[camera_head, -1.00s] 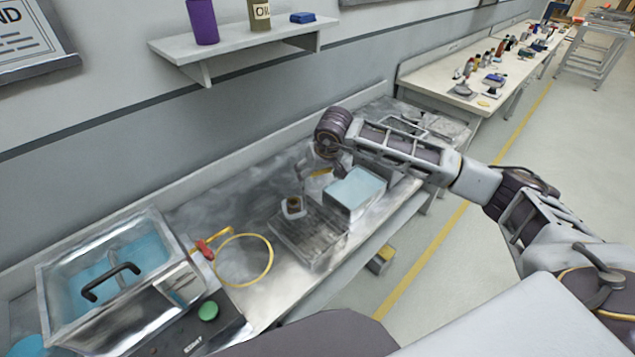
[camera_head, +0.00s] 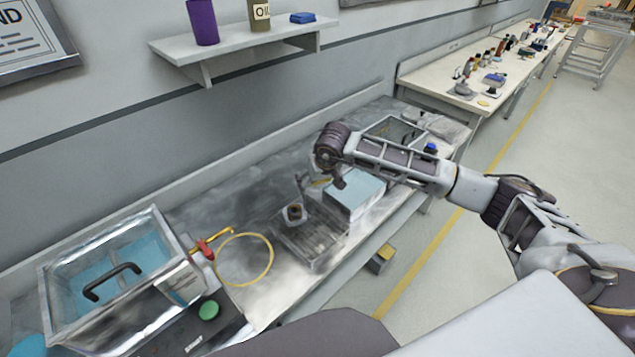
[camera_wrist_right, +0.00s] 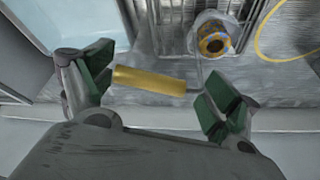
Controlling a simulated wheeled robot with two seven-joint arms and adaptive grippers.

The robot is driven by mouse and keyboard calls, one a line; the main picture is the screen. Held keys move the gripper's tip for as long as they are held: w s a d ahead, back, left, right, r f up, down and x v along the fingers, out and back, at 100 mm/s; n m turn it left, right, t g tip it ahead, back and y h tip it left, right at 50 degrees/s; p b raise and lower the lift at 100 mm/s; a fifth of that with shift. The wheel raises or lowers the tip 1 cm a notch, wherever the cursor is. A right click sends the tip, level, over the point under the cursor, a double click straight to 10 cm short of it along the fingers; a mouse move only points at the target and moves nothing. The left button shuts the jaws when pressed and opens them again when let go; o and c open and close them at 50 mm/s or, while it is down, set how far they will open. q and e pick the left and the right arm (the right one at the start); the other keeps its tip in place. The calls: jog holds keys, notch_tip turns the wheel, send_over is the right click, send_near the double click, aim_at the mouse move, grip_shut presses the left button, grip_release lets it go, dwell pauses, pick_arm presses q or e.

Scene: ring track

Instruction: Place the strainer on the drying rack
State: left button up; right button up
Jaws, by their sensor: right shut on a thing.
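My right gripper (camera_head: 320,183) is above the bench, between a blue-filled tray (camera_head: 352,203) and the drying rack. The strainer's mesh is not clearly visible. The drying rack (camera_head: 318,250) is a grey ribbed tray on the metal bench. A small metal part with a brown-orange centre (camera_head: 294,213) stands on its far left part. My left gripper is not in view.
A metal wash tank (camera_head: 120,270) with blue liquid and a dark-handled basket stands at the left. A clear box (camera_head: 385,130) stands behind my arm. A shelf (camera_head: 240,42) hangs above.

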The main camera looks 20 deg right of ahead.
jog(key=o, duration=1.2)
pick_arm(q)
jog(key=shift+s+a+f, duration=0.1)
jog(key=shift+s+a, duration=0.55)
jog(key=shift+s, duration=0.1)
pick_arm(e)
jog(key=shift+o, duration=0.6)
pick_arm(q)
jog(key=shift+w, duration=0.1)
pick_arm(e)
jog(key=shift+s+r, duration=0.25)
jog(key=shift+r, duration=0.35)
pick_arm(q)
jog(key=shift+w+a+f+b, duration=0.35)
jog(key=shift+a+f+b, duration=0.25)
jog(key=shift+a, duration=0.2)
pick_arm(e)
jog(key=v, duration=1)
jog(key=shift+s+r, duration=0.25)
jog(key=shift+r, duration=0.1)
